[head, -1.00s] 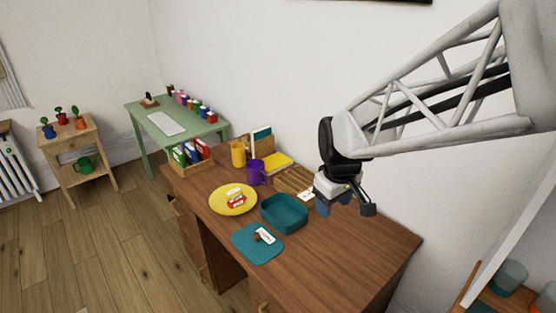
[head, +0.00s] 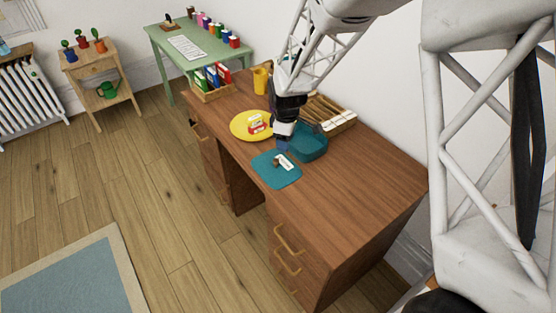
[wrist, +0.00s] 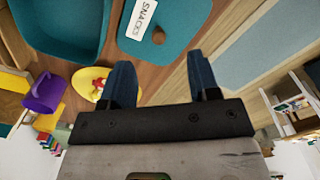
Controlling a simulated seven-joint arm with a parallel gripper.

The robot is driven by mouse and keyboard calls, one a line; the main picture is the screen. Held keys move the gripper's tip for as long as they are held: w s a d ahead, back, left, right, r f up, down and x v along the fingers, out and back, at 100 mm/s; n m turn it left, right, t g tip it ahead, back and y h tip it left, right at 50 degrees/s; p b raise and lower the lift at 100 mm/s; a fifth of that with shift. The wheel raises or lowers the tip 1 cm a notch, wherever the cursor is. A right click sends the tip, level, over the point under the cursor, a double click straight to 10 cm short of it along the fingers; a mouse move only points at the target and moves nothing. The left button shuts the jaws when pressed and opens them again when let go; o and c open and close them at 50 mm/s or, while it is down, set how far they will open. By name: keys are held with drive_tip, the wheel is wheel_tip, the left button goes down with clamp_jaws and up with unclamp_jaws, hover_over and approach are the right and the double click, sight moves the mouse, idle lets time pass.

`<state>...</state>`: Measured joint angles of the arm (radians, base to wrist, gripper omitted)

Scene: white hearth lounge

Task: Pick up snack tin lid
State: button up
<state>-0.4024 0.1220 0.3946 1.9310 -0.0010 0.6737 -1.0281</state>
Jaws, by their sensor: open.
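The snack tin lid (head: 268,179) is a flat teal square lying on the brown desk, with a small brown knob and a white label. In the wrist view the lid (wrist: 190,38) is ahead of the fingertips, its label reading SNACKS. The open teal tin (head: 314,150) stands beside it, apart, and also shows in the wrist view (wrist: 62,45). My gripper (head: 283,145) is above the desk, near the lid's far edge in the picture. In the wrist view its two blue fingers (wrist: 161,75) are apart with nothing held between them. Its height above the lid is hard to tell.
A yellow plate (head: 240,128) with a small red and white item is left of the gripper. A purple mug (wrist: 45,94), a yellow mug (head: 260,81) and a wooden rack (head: 338,122) stand farther back. The desk's right part (head: 350,185) is clear.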

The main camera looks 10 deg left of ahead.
drive_tip(key=n, duration=0.2)
hover_over(276, 160)
wheel_tip(276, 160, down, 5)
drive_tip(key=shift+s+a+r, duration=0.15)
drive_tip(key=shift+f, duration=1.3)
drive_tip(key=shift+w+f, duration=0.2)
drive_tip(key=shift+f, duration=2.4)
drive_tip(key=c, duration=1)
drive_tip(key=shift+r, duration=0.1)
